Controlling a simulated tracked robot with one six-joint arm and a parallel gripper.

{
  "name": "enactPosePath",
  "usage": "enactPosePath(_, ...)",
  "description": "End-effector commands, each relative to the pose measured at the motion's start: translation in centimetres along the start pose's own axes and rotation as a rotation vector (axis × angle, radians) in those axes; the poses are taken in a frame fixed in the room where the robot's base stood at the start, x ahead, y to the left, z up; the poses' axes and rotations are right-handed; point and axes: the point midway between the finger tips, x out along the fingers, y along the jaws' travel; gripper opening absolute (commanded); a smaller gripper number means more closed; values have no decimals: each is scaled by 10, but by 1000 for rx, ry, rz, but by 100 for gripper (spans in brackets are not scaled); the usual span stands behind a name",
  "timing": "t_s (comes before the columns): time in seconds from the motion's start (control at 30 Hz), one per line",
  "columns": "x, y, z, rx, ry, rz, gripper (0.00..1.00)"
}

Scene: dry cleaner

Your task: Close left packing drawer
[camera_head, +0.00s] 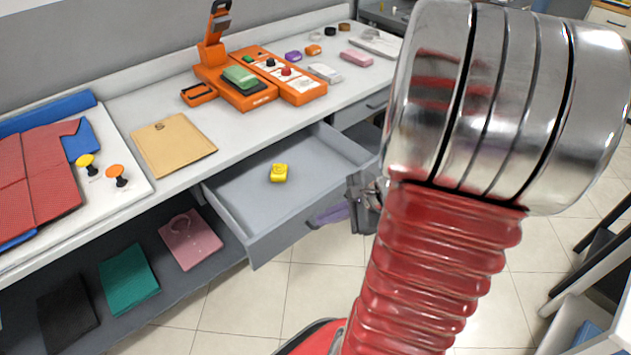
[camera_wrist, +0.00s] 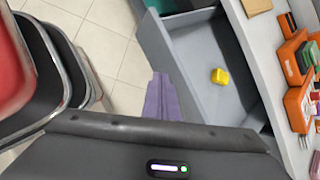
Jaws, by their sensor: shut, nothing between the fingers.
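The left packing drawer (camera_head: 262,245) stands pulled out from under the white counter in the head view. Its grey tray holds one small yellow object (camera_head: 279,173). The drawer also shows in the wrist view (camera_wrist: 187,75), with the yellow object (camera_wrist: 220,76) inside. My gripper (camera_head: 318,220) is just outside the drawer's front panel, near its right part. Its purple fingers are together and empty, and they also show in the wrist view (camera_wrist: 160,80). I cannot tell whether the fingertips touch the panel. My arm hides part of the area to the right.
The counter (camera_head: 120,107) carries an orange machine (camera_head: 238,85), a brown envelope (camera_head: 172,145) and red cloth (camera_head: 35,180). Another drawer (camera_head: 377,103) sits to the right under the counter. Folded cloths, including a teal one (camera_head: 129,279), lie on the lower shelf. Tiled floor (camera_head: 300,290) in front is clear.

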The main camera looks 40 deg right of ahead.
Motion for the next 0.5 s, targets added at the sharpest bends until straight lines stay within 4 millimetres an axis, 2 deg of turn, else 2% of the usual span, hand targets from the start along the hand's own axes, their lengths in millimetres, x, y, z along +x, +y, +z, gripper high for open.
enactPosePath(0.03, -1, -1, -17, 90, -4, -31, 0)
enactPosePath(0.3, -13, 0, -100, 529, -29, -219, 0)
enactPosePath(0.5, -23, 11, -152, 788, -45, -340, 0)
